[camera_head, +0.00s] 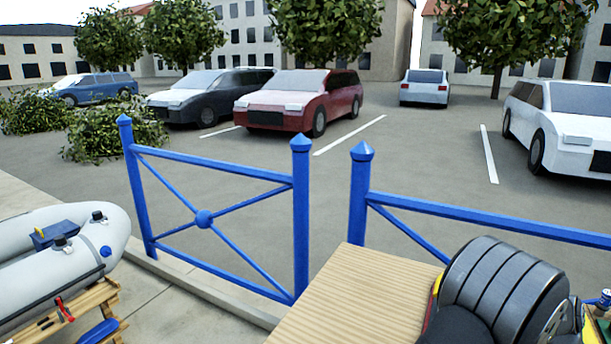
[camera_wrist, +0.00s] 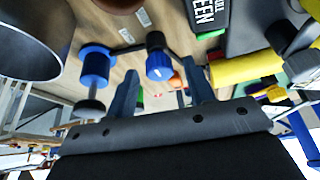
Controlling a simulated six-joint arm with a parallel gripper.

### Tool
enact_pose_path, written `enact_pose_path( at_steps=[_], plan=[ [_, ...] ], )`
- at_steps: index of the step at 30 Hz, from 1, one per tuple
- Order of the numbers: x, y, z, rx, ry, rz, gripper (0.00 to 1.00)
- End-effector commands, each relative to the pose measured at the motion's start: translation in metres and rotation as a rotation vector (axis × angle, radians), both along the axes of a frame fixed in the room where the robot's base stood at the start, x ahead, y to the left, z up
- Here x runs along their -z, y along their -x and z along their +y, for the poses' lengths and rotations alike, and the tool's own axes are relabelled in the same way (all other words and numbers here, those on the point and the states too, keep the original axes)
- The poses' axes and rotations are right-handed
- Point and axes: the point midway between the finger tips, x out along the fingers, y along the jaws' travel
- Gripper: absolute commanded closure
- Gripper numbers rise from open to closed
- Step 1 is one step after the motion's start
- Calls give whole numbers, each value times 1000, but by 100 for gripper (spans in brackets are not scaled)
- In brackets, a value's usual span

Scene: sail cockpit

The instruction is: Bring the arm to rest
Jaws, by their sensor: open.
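My gripper (camera_wrist: 162,92) shows in the wrist view, its two dark fingers spread apart with nothing held between them. Past the fingertips lies a wood-coloured surface (camera_wrist: 130,62) with several items on it. A blue and black piece (camera_wrist: 159,66) shows in the gap between the fingers; I cannot tell how far beyond them it is. In the camera_head view I cannot make out the gripper.
The camera_head view shows a wooden top (camera_head: 345,290), blue railings (camera_head: 215,168), a grey dinghy (camera_head: 60,265) and parked cars.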

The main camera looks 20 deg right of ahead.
Motion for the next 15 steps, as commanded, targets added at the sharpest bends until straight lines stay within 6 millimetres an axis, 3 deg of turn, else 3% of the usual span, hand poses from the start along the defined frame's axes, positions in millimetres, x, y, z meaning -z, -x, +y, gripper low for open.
enact_pose_path(
  at_steps=[8,15],
  plan=[
    [-8,-3,1,0,1,-1,51],
    [-45,-15,10,0,4,-2,51]
  ],
)
